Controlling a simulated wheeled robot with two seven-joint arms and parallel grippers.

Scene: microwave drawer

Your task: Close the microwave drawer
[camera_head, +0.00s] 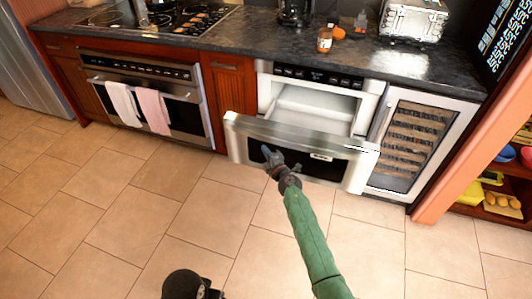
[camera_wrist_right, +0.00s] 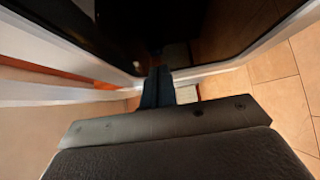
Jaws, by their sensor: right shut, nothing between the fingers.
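The microwave drawer (camera_head: 300,137) is a silver-framed front with a dark glass panel, pulled out from its cabinet below the counter. Its pale open cavity (camera_head: 314,103) shows behind the front. My right gripper (camera_head: 270,155) is at the dark panel, left of its middle, with its fingers shut and nothing held. In the right wrist view the shut fingers (camera_wrist_right: 157,88) point at the dark drawer front (camera_wrist_right: 210,35); whether they touch it I cannot tell. My left gripper does not show in the head view.
A wine cooler (camera_head: 415,140) stands right of the drawer, and an oven (camera_head: 145,95) with two towels is to the left. A bottle (camera_head: 325,40) and a toaster (camera_head: 413,19) stand on the counter (camera_head: 260,38). The tiled floor (camera_head: 120,210) in front is mostly clear.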

